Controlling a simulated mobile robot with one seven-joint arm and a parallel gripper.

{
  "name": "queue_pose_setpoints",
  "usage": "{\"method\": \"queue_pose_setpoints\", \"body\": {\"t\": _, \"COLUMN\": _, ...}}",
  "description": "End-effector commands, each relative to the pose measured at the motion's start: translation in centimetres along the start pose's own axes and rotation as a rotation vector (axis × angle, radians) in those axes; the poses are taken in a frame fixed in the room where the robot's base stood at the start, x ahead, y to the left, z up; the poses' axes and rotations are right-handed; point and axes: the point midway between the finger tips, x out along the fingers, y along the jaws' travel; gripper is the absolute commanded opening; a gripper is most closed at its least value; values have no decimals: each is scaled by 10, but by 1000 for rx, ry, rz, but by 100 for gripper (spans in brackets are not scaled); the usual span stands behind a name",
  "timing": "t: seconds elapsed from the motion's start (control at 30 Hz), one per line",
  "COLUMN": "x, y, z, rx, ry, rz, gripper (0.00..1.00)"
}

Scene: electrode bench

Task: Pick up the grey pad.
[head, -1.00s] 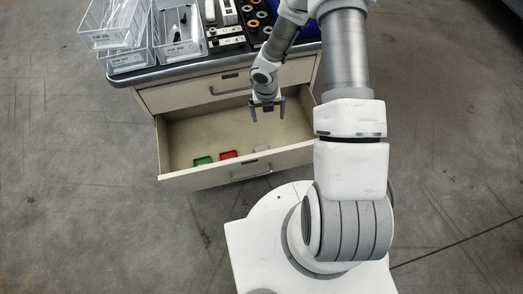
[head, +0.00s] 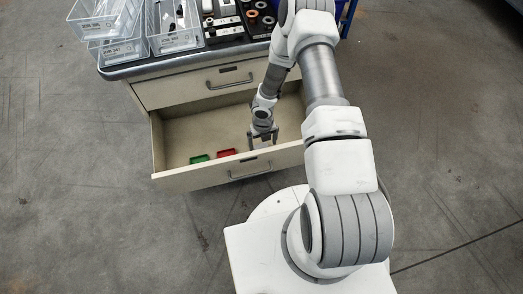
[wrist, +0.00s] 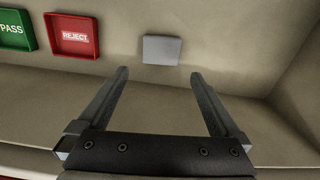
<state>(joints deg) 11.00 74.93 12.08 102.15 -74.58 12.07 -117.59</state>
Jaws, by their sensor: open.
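The grey pad (wrist: 161,50) lies flat on the floor of the open drawer. In the wrist view it is a small light-grey rectangle ahead of the fingertips, roughly between their lines. My gripper (wrist: 160,75) is open and empty, with a finger on each side and the pad just beyond the tips. In the head view my gripper (head: 262,136) is down inside the drawer near its front wall and hides most of the pad.
The open drawer (head: 185,180) also holds a green tray (wrist: 14,30) marked PASS and a red tray (wrist: 73,36) marked REJECT, left of the pad. The drawer's front and side walls stand close around my gripper. Clear bins (head: 175,27) stand on the bench top.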

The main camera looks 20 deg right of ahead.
Motion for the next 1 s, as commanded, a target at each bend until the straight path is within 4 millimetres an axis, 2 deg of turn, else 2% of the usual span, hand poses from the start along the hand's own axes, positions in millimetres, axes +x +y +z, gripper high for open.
{"method": "queue_pose_setpoints", "body": {"t": 0.13, "x": 12, "y": 0, "z": 2, "rx": 2, "ry": 0, "rz": 1, "gripper": 100}}
{"method": "queue_pose_setpoints", "body": {"t": 0.4, "x": 50, "y": 0, "z": 10, "rx": 0, "ry": 1, "rz": 0, "gripper": 100}}
{"method": "queue_pose_setpoints", "body": {"t": 0.7, "x": 54, "y": -1, "z": 10, "rx": 0, "ry": 0, "rz": -1, "gripper": 100}}
{"method": "queue_pose_setpoints", "body": {"t": 0.77, "x": 54, "y": -1, "z": 10, "rx": 0, "ry": 0, "rz": -1, "gripper": 93}}
{"method": "queue_pose_setpoints", "body": {"t": 1.0, "x": 54, "y": -1, "z": 10, "rx": 0, "ry": 0, "rz": -1, "gripper": 50}}
